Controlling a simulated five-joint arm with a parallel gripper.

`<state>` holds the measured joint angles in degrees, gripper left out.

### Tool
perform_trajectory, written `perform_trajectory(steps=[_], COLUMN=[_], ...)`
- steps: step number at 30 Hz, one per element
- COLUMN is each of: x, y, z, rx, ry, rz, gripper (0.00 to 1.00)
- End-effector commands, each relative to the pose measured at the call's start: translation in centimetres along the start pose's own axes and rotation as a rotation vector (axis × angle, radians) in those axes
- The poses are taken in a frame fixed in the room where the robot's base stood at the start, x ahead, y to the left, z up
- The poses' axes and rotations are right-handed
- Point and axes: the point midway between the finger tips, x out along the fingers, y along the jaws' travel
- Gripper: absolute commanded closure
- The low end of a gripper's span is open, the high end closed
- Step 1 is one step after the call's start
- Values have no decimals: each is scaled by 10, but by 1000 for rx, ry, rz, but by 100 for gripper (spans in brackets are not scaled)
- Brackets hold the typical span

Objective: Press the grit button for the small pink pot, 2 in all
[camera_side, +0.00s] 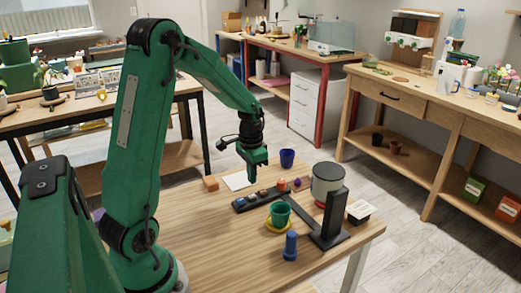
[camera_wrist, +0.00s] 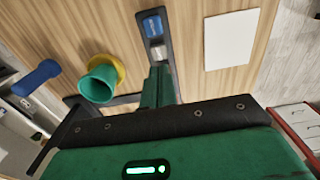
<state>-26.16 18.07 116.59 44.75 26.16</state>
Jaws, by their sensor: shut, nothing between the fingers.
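My gripper (camera_side: 255,177) is shut and empty, pointing down just above the dark button strip (camera_side: 238,209). In the wrist view the gripper (camera_wrist: 158,72) covers part of the strip (camera_wrist: 171,30). A blue button (camera_wrist: 152,26) and a grey button (camera_wrist: 158,52) show beyond the fingertips; the buttons under the gripper are hidden. I cannot tell whether the fingertips touch a button. An orange-red piece (camera_side: 282,184) stands at the strip's far end. A green pot (camera_side: 280,213) sits on a yellow saucer (camera_side: 268,226); it also shows in the wrist view (camera_wrist: 100,80). I cannot make out a small pink pot.
A grey canister on a black stand (camera_side: 335,215) stands right of the strip. A blue pot (camera_side: 287,157) is behind it. A blue upright object (camera_side: 290,245) stands in front. An orange block (camera_side: 210,183) and white sheet (camera_side: 236,181) lie at the back left. The front left is clear.

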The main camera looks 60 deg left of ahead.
Motion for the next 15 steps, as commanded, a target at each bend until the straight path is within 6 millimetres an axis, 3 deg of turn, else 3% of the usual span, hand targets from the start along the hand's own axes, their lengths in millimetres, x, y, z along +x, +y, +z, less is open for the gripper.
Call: perform_trajectory(steps=[9, 15], x=[-53, -70], y=[-1, -1], z=[-2, -2], rx=[0, 0], ry=[5, 5], rz=[-3, -2], gripper=[100, 100])
